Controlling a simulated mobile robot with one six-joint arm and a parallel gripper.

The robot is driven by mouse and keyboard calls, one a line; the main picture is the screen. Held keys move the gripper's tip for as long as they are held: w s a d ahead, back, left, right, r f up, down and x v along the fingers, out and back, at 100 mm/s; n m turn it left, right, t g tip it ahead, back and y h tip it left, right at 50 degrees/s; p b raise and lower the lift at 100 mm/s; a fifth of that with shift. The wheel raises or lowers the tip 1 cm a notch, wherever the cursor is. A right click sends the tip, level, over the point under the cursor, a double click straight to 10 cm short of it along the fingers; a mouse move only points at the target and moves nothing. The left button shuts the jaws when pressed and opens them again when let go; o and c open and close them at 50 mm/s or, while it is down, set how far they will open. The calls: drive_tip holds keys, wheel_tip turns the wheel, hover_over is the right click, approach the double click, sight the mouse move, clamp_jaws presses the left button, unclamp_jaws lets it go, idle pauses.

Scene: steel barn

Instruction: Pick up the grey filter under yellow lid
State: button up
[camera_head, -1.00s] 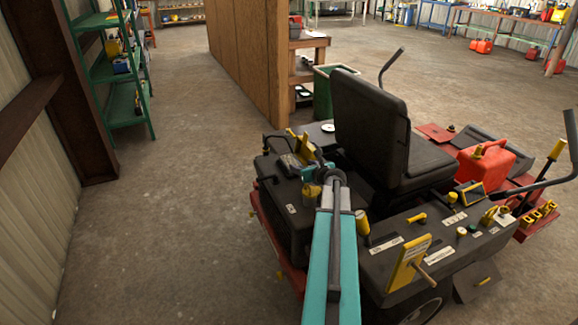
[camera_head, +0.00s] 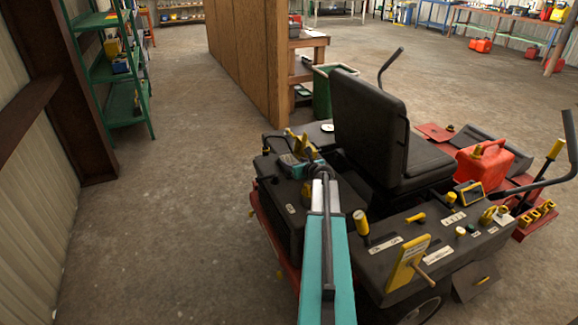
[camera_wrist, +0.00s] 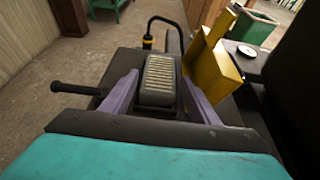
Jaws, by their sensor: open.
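The grey filter (camera_wrist: 160,82), a dark block with a pale ribbed top, sits in the mower's black deck in the wrist view. The raised yellow lid (camera_wrist: 214,68) stands just to its right; it also shows in the head view (camera_head: 302,146). My gripper (camera_wrist: 162,92) is open, with one pale purple finger on each side of the filter. Gaps at the fingertips are hard to judge. In the head view my gripper (camera_head: 293,166) is low over the mower's rear left, and the filter cannot be made out there.
The mower (camera_head: 290,215) carries a black seat (camera_head: 370,125) right of my arm. A yellow-topped knob (camera_head: 361,222) and a yellow panel (camera_head: 408,262) stand near my arm. A black handle (camera_wrist: 78,89) juts out left of the fingers. Open floor (camera_head: 170,200) lies to the left.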

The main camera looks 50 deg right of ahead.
sight(290, 161)
drive_tip(key=shift+f+p+x, duration=0.2)
drive_tip(key=shift+p+x, duration=0.25)
drive_tip(key=shift+x, duration=2.15)
drive_tip(key=shift+s, duration=0.1)
drive_tip(key=c, duration=0.7)
drive_tip(key=shift+c, duration=0.2)
drive_tip(key=shift+r, duration=0.1)
wheel_tip(290, 161, up, 10)
